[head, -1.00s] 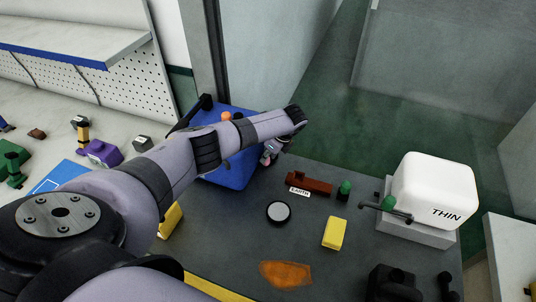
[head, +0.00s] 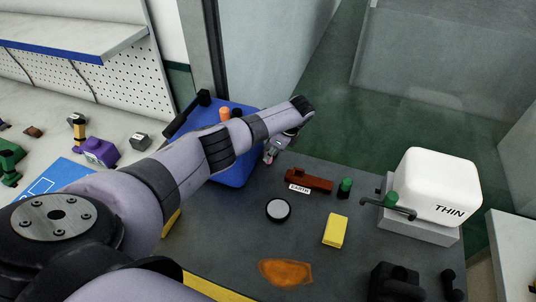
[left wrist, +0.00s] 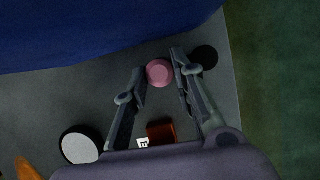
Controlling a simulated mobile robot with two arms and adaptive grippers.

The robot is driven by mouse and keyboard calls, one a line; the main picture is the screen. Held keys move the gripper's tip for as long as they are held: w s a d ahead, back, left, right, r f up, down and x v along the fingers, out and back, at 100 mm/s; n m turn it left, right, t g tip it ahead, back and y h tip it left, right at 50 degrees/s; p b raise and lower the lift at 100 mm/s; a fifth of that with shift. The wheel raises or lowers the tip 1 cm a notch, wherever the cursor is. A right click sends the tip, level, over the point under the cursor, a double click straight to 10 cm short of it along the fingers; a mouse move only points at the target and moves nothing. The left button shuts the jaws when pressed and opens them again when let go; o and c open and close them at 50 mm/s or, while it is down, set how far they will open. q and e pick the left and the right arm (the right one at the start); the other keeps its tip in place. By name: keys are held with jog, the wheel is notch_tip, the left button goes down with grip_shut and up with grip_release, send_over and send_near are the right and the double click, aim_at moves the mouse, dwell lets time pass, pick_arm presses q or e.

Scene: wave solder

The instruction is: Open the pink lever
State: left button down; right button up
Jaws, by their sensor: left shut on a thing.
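The pink lever shows in the left wrist view as a round pink knob (left wrist: 159,72) between the fingertips, beside the blue box. In the head view a small pink part (head: 267,157) shows at the box's right side. My left gripper (left wrist: 159,77) is shut on the pink knob; in the head view the gripper (head: 271,149) is partly hidden below my wrist. The blue box (head: 237,172) stands at the back of the dark table, partly covered by my left arm. My right gripper is not in view.
A dark red block (head: 310,180) labelled EARTH, a green knob (head: 345,187), a white disc (head: 278,210) and a yellow block (head: 335,230) lie on the table (head: 225,240). A white THIN tank (head: 438,187) stands right. A black round thing (left wrist: 204,57) is beside one fingertip.

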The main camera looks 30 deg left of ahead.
pick_arm(q)
jog(key=n+b, duration=0.2)
jog(key=b, duration=0.2)
jog(key=w+d+n+g+b, duration=0.1)
jog(key=n+b, duration=0.1)
jog(key=b, duration=0.2)
jog(key=w+d+n+g+h+b, duration=0.1)
jog(key=n+b, duration=0.1)
jog(key=b, duration=0.2)
jog(key=shift+d+f, duration=0.2)
jog(key=shift+f, duration=0.05)
jog(key=shift+w+d+r+n+b, duration=0.1)
jog(key=shift+r+n+b, duration=0.3)
jog(key=shift+b, duration=0.6)
jog(key=shift+f, duration=0.1)
jog(key=c, duration=1.3)
grip_release()
jog(key=shift+c, duration=0.2)
notch_tip(320, 180, up, 10)
